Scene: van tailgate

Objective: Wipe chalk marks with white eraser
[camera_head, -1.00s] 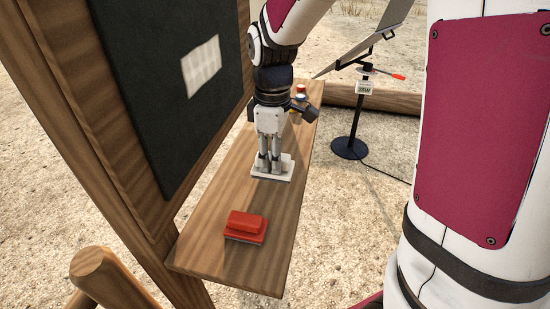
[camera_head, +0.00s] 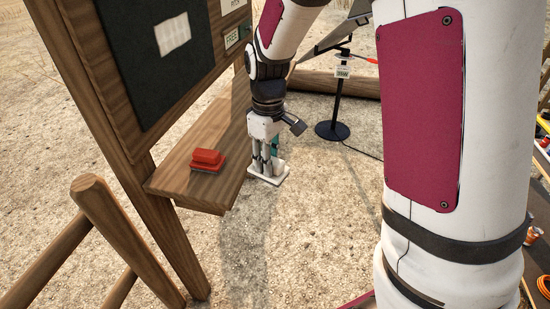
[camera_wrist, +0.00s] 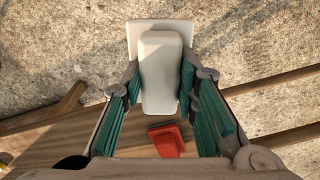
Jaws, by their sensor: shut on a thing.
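My gripper (camera_head: 267,163) is shut on the white eraser (camera_head: 283,178) and holds it by its raised grip, base facing down. In the head view it is off the right side of the wooden ledge, with sandy ground behind it. The wrist view shows the white eraser (camera_wrist: 161,72) between the green finger pads. The eraser is apart from the board.
A red eraser (camera_head: 207,160) lies on the wooden ledge (camera_head: 190,187) below the board. A wooden railing (camera_head: 105,215) stands at front left. A black stand (camera_head: 333,130) is behind the gripper. Small signs, one reading FREE (camera_head: 232,39), are on the board's frame.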

